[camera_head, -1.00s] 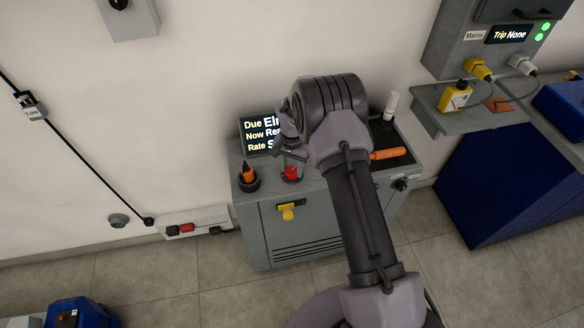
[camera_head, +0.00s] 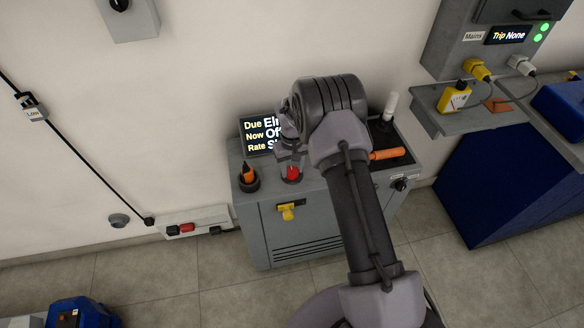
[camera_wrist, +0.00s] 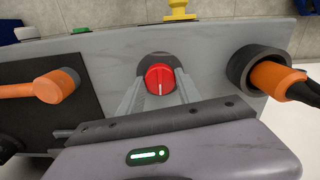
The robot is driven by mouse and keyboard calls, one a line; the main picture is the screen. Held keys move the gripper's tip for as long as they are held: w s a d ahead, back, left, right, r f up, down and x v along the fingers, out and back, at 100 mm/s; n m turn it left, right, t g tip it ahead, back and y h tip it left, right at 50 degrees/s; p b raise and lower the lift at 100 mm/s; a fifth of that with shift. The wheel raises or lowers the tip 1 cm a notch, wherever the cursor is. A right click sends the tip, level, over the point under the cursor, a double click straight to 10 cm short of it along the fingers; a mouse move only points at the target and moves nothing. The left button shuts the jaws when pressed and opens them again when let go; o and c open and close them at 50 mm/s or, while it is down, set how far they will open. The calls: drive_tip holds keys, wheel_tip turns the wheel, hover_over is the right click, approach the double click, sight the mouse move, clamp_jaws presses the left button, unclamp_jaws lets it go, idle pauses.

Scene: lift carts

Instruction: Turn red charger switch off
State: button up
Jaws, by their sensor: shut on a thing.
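The red charger switch (camera_head: 292,173) is a round red knob on top of the grey charger cabinet (camera_head: 309,222). In the wrist view the red knob (camera_wrist: 160,80) sits between my two fingers, its white mark pointing toward the gripper body. My gripper (camera_head: 291,161) is shut on the knob from above. The arm covers part of the cabinet top.
An orange plug in a dark round holder (camera_head: 248,178) is just left of the switch. An orange handle (camera_head: 387,154) lies on the right of the cabinet top. A yellow handle (camera_head: 287,211) is on the cabinet front. A grey shelf (camera_head: 470,117) is further right.

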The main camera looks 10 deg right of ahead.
sight(292, 171)
drive_tip(key=shift+n, duration=0.4)
drive_tip(key=o, duration=1.4)
drive_tip(key=shift+c, duration=0.2)
wheel_tip(292, 171, up, 17)
drive_tip(key=p, duration=0.5)
drive_tip(key=shift+r, duration=0.2)
